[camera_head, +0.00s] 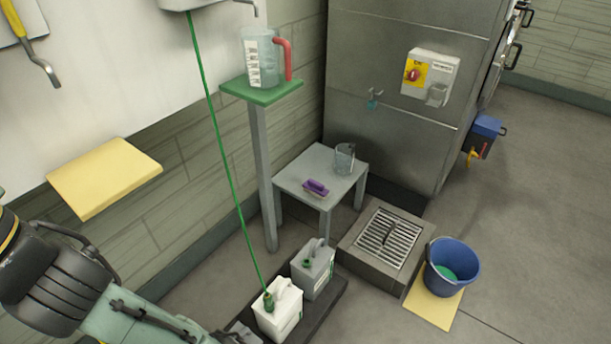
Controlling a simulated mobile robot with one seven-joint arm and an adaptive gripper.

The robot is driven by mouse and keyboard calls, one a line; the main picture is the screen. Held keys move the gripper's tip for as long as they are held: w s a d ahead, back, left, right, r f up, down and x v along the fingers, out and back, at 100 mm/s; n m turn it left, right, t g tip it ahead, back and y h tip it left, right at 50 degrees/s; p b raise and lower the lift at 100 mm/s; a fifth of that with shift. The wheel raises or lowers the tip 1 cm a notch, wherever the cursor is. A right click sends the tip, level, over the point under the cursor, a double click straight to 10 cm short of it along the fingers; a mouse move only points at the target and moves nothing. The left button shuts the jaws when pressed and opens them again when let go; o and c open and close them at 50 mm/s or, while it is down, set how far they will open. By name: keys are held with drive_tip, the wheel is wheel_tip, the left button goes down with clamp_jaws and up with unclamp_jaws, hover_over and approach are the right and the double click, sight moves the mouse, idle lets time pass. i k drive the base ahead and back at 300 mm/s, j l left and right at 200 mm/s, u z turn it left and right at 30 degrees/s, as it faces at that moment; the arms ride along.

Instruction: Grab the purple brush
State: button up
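The purple brush (316,187) lies near the front edge of a small grey table (294,176). Its top is purple, with a paler strip below it. A clear glass jug (344,158) stands behind it to the right on the same table. My arm comes in at the lower left, well apart from the brush. The end of the arm runs out at the bottom edge, and I cannot make out my gripper's fingers.
A post with a green top (262,92) holds a measuring jug (262,58) left of the table. A white canister (278,312) and a grey canister (313,270) stand in front. A floor drain (388,238) and blue bucket (452,268) are at right. Open floor lies further right.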

sight(313, 186)
drive_tip(key=i+l+u, duration=0.15)
drive_tip(key=l, duration=0.25)
drive_tip(key=i+l+u, duration=0.15)
drive_tip(key=l, duration=0.3)
drive_tip(key=i+l+u, duration=0.15)
drive_tip(key=l, duration=0.3)
drive_tip(key=i+l+u, duration=0.15)
drive_tip(key=l, duration=0.3)
drive_tip(key=i+l+u, duration=0.15)
drive_tip(key=l, duration=0.35)
drive_tip(key=i+l+u, duration=0.15)
drive_tip(key=l, duration=0.3)
drive_tip(key=l+u, duration=0.2)
drive_tip(key=l, duration=0.25)
drive_tip(key=i+j, duration=0.2)
drive_tip(key=i, duration=0.15)
